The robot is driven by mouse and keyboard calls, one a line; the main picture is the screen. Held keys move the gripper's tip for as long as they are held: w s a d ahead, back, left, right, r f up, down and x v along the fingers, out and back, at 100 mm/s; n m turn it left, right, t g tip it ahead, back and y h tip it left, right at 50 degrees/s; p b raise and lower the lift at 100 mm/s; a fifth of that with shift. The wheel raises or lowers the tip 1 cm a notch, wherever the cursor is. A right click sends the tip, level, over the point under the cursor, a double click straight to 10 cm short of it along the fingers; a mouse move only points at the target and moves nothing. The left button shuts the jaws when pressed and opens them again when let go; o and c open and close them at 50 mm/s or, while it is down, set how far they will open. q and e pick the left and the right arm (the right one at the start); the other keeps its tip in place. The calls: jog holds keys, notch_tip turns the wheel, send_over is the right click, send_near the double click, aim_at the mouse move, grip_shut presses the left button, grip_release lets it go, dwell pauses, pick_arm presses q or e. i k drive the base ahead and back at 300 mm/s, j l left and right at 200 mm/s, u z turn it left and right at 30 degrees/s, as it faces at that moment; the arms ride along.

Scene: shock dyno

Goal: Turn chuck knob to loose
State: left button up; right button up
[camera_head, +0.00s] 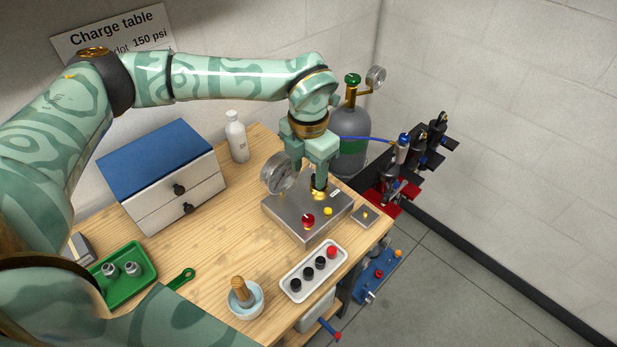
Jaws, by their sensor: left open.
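A grey metal box (300,233) with a round pressure gauge (276,173) stands on the wooden table. A brass knob (319,195) on top of the box seems to be the chuck knob. My left gripper (320,180) reaches down from above, open, with its fingers at this knob. The fingers partly hide the knob, and I cannot tell whether they touch it. A red knob (308,221) and a small yellow knob (328,211) sit nearer the front of the box. My right gripper is out of view.
A grey gas cylinder (349,135) stands behind the box. A white tray (292,298) with several dark plugs and a mortar (246,305) lie in front. A blue-topped drawer cabinet (160,160) and white bottle (237,137) stand to the left. A small plate (374,216) lies right of the box.

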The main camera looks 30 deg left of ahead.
aim_at(404, 138)
jog(key=k+l, duration=0.65)
jog(key=k, duration=0.25)
